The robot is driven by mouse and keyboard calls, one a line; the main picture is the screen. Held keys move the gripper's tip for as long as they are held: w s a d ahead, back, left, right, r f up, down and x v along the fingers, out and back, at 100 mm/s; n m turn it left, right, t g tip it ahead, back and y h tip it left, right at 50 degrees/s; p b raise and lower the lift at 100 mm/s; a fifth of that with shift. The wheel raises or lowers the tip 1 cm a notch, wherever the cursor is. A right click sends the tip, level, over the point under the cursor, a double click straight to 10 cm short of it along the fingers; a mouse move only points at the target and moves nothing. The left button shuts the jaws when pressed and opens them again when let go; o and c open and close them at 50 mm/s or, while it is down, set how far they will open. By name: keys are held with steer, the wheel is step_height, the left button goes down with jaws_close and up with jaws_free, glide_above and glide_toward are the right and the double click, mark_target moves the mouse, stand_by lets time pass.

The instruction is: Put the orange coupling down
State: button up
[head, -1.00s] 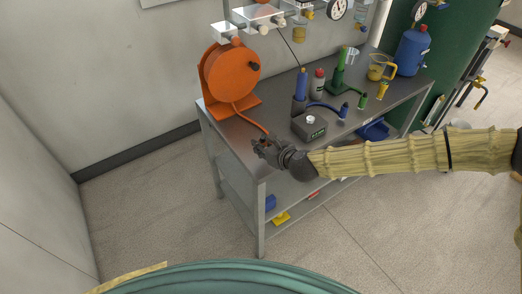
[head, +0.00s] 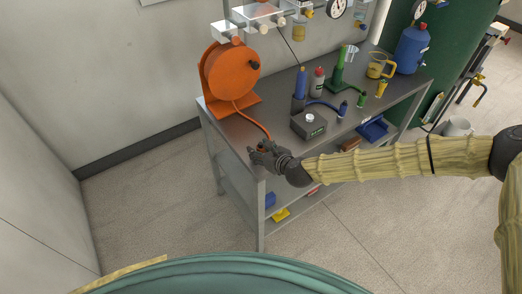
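The orange hose (head: 252,119) runs from the orange reel (head: 230,73) across the bench top toward the front edge. Its end reaches my gripper (head: 256,155), which is at the bench's near edge, at the left part of the front. A small orange-red bit, which looks like the coupling (head: 263,148), shows right beside the dark fingers. The fingers hide most of it. The view is too small to tell whether the fingers are closed around it or whether it touches the bench.
The metal bench (head: 237,131) carries a grey box (head: 308,125), a blue bottle (head: 301,82), a green stand (head: 339,72) and a yellow jug (head: 379,66). Bare bench top lies between the reel and the grey box.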

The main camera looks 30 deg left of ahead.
steer(key=shift+r, duration=0.1)
steer(key=shift+s+d+r, duration=0.15)
steer(key=shift+s+d, duration=0.05)
steer(key=shift+d, duration=0.3)
steer(key=b+v, duration=0.3)
steer(key=v, duration=0.8)
steer(key=shift+w, duration=0.1)
steer(key=s+d+f+n+g+h, duration=0.25)
steer(key=s+d+f+n, duration=0.4)
steer(key=d+f, duration=0.35)
steer(key=s+d+f+n+g+h, duration=0.1)
steer(key=s+d+f+n+h, duration=0.3)
steer(key=s+d+f, duration=0.55)
steer(key=s+d+f+n+h, duration=0.1)
steer(key=s+d+n, duration=0.2)
steer(key=d, duration=0.7)
steer(key=s+d+f+n+g+h, duration=0.1)
steer(key=d+n, duration=0.3)
steer(key=d, duration=0.6)
steer(key=s+d+f+n+h, duration=0.3)
steer(key=s+d+n, duration=0.1)
steer(key=d, duration=0.5)
steer(key=shift+s+d+n, duration=0.35)
steer(key=shift+d, duration=0.05)
steer(key=shift+f+g, duration=0.1)
steer(key=shift+g, duration=0.15)
